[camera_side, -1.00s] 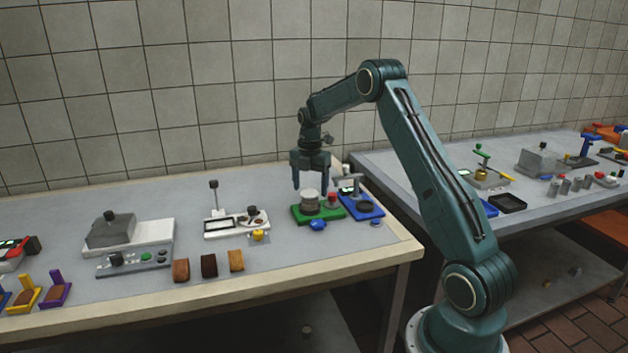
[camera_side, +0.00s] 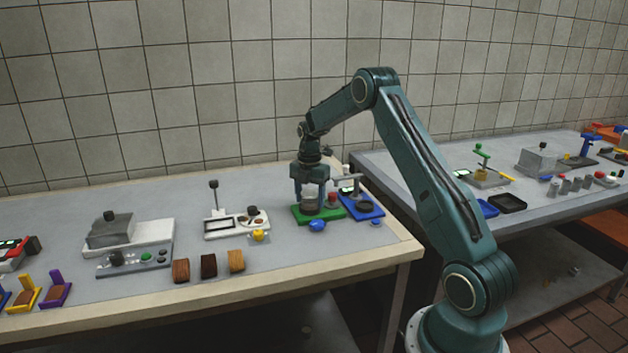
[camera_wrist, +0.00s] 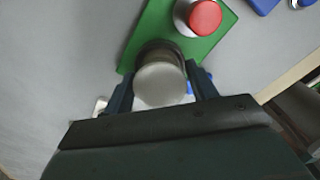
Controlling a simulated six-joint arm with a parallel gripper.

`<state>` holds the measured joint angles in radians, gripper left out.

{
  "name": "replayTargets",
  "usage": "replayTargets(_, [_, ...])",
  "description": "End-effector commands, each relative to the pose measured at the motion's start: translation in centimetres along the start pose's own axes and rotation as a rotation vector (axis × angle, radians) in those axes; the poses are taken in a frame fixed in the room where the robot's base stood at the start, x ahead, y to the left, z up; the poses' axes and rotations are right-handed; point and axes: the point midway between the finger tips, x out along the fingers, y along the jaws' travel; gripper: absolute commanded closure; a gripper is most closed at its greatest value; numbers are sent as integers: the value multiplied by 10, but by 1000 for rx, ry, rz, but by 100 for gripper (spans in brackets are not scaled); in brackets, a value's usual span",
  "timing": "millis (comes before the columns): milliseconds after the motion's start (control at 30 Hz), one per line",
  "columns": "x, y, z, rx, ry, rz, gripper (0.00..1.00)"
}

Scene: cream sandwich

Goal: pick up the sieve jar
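The sieve jar, a grey cylinder (camera_side: 310,200), stands on a green base plate (camera_side: 331,213) near the right end of the left table. In the wrist view the jar (camera_wrist: 160,84) has a pale round top and sits in a dark ring on the green plate (camera_wrist: 146,32). My gripper (camera_side: 311,201) is lowered over it, one finger on either side. In the wrist view the fingers of my gripper (camera_wrist: 161,90) flank the jar, with a narrow gap visible on each side. The gripper looks open around the jar.
A red button (camera_wrist: 205,17) on a grey housing stands on the green plate close to the jar. A blue device (camera_side: 362,205) is just right of it. A blue knob (camera_side: 317,225) lies in front. A white machine (camera_side: 236,225) stands to the left.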

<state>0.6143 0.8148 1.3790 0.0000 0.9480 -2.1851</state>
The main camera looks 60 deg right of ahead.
Motion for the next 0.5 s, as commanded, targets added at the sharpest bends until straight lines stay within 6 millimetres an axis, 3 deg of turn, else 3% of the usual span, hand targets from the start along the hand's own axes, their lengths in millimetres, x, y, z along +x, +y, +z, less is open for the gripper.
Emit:
replayTargets(33, [0, 0, 0, 0, 0, 0, 53])
replayTargets(167, [0, 0, 0, 0, 0, 0, 77])
replayTargets(500, [-2, 0, 0, 0, -1, 1, 77])
